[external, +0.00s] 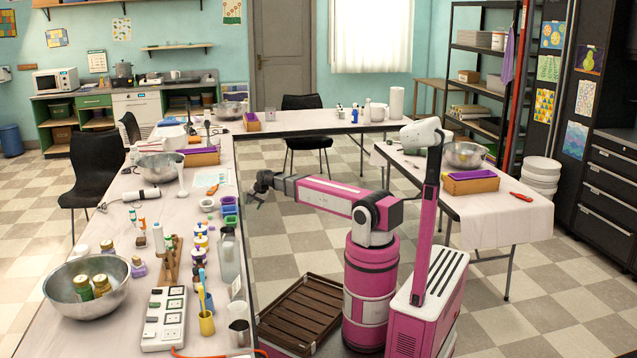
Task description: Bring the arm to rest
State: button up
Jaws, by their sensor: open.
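My arm is pink and reaches out to the left from my shoulder, close to level, over the floor beside the long left table. My gripper (255,189) is at its end, dark and small in this view. It is open, with nothing seen between its fingers. It hangs near the right edge of the long table, apart from the small coloured cups there. How far it is from the table edge is hard to tell.
The long table (135,204) holds a steel bowl (86,287), a power strip (165,318), bottles and coloured cups (229,207). A right table (490,213) holds a soap loaf box (470,183).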

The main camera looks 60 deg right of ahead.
jog(key=s+a+f+n+g, duration=0.2)
jog(key=s+a+f+n, duration=0.3)
jog(key=s+f+n, duration=0.1)
jog(key=s+a+f+n+g, duration=0.3)
jog(key=s+a+f+n, duration=0.2)
jog(key=s+f, duration=0.3)
jog(key=s+n, duration=0.1)
jog(key=s, duration=0.2)
jog(key=shift+s+f+h, duration=0.3)
jog(key=shift+f+h, duration=0.05)
jog(key=shift+h, duration=0.05)
jog(key=shift+a, duration=0.1)
